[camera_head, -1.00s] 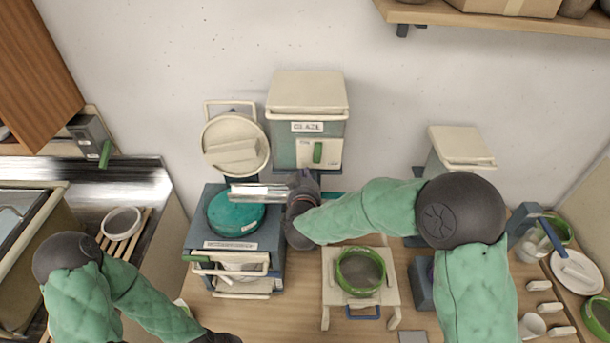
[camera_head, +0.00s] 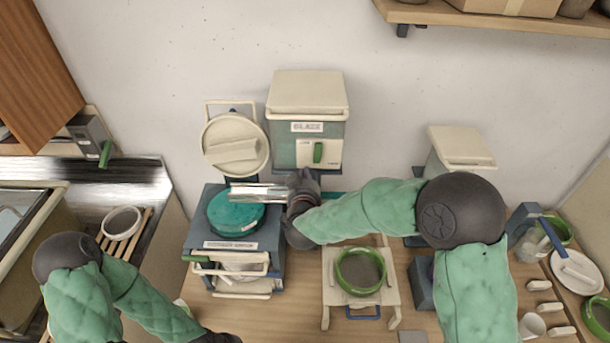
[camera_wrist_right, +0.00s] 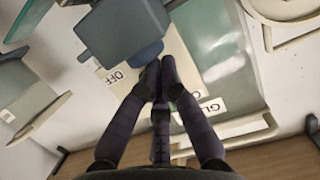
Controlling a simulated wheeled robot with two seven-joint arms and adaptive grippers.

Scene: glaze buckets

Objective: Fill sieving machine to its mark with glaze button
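The glaze dispenser (camera_head: 307,95) stands against the wall, with a GLAZE label and a green switch (camera_head: 318,152) on its cream panel. Left of it is the blue sieving machine (camera_head: 270,222), holding a teal round bowl (camera_head: 236,213); its cream lid (camera_head: 235,145) is tipped up. The fill mark and level are too small to tell. My right gripper (camera_head: 304,178) is just below the dispenser's panel. In the right wrist view its fingertips (camera_wrist_right: 157,76) are together and empty, near the panel marked OFF (camera_wrist_right: 115,76); contact is unclear. My left gripper (camera_head: 217,338) is at the bottom edge, mostly cut off.
A green-rimmed sieve (camera_head: 360,272) sits on a cream stand to the right of the machine. My right arm crosses above the counter there. A white bowl (camera_head: 121,223) on a wooden rack is at left. Plates, cups and green rings crowd the far right.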

